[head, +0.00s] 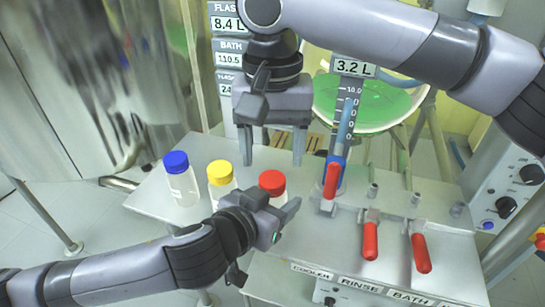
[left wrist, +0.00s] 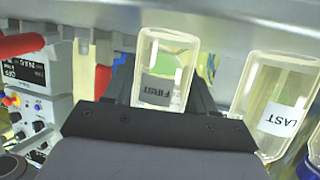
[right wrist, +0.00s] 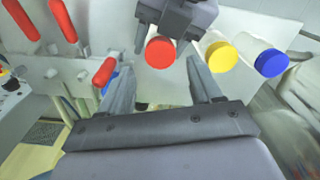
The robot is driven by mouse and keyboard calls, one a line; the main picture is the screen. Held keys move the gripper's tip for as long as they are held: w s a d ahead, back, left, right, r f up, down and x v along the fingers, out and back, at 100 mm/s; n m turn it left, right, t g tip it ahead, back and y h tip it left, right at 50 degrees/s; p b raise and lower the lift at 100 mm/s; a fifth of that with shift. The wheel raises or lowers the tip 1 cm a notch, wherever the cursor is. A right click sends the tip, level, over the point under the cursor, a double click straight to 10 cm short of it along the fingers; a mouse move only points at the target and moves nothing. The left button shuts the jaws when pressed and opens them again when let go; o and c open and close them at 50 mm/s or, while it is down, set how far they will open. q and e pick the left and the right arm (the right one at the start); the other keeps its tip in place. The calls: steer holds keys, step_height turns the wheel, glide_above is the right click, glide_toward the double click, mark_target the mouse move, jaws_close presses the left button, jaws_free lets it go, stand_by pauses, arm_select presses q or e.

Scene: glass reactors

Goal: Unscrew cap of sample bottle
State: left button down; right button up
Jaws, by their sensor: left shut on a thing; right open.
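The red-capped sample bottle stands at the right end of a row of three on the grey shelf. Its red cap (head: 271,181) shows in the head view and from above in the right wrist view (right wrist: 160,52). My left gripper (head: 284,212) is shut on this bottle below the cap. In the left wrist view the clear bottle (left wrist: 165,70), labelled FIRST, sits between the fingers. My right gripper (head: 272,157) is open and empty, pointing down just behind and above the cap. In the right wrist view its fingers (right wrist: 160,75) are spread, with the cap beyond their tips.
A yellow-capped bottle (head: 221,173) and a blue-capped bottle (head: 181,180) stand left of the red-capped one. A bottle labelled LAST (left wrist: 275,105) is close in the left wrist view. Red-handled valves (head: 370,240) line the grey shelf (head: 345,250) at right. A green-filled glass vessel (head: 365,100) is behind.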

mark_target(272, 178)
step_height(272, 178, up, 3)
steer(key=m, duration=0.3)
step_height(272, 178, down, 8)
steer(key=shift+r, duration=0.2)
steer(key=c, duration=1.1)
steer(key=o, duration=1.2)
